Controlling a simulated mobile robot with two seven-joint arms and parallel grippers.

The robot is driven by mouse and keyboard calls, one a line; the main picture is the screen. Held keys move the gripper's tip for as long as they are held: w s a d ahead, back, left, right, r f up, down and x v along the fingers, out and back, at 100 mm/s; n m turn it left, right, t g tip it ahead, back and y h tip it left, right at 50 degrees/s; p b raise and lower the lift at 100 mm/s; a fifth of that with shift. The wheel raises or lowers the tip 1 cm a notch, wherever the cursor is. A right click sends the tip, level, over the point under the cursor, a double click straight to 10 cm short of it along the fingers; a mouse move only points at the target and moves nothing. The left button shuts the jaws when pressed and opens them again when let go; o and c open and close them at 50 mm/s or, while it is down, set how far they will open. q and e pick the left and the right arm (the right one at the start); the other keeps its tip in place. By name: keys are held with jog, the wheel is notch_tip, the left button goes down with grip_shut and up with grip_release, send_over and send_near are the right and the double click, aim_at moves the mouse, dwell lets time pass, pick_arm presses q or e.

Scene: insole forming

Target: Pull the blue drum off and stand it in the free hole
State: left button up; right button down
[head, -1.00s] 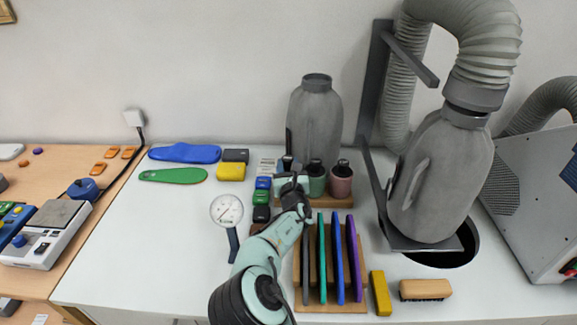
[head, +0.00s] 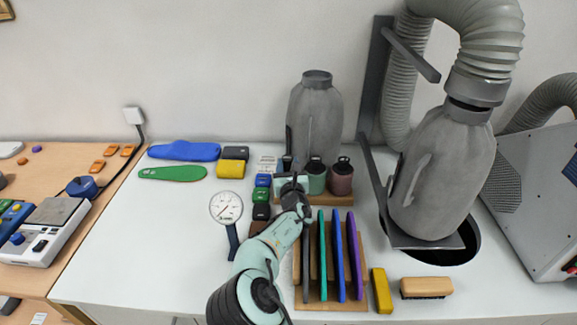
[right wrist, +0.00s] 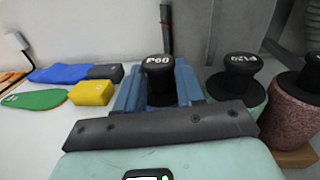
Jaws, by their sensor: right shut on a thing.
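The blue drum (right wrist: 128,94) with a black top marked P60 shows in the right wrist view, upright in front of my right gripper. My right gripper (head: 290,175) is shut on it; its dark palm bar hides the drum's lower part. In the head view the gripper and arm cover most of the drum. A green drum (head: 315,181) and a pink drum (head: 341,180) stand to the right on a wooden base (head: 338,201). The free hole cannot be made out. My left gripper is not in view.
Close in front stands a rack (head: 318,306) with several upright coloured insoles. A round gauge (head: 226,207) and small coloured blocks lie to the left. A grey bottle-shaped form (head: 314,120) stands behind. A yellow bar (head: 381,291) and a brush (head: 426,287) lie front right.

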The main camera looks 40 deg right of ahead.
jog(key=c, duration=0.6)
grip_release()
jog(key=shift+o, duration=0.4)
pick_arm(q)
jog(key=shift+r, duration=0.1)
pick_arm(e)
jog(key=shift+r, duration=0.2)
jog(key=shift+s+a+r+p, duration=0.15)
jog(key=shift+r+p, duration=0.65)
jog(key=shift+r, duration=0.65)
jog(key=shift+s+a+r+p, duration=0.15)
jog(key=shift+r+p, duration=0.65)
jog(key=shift+r, duration=0.6)
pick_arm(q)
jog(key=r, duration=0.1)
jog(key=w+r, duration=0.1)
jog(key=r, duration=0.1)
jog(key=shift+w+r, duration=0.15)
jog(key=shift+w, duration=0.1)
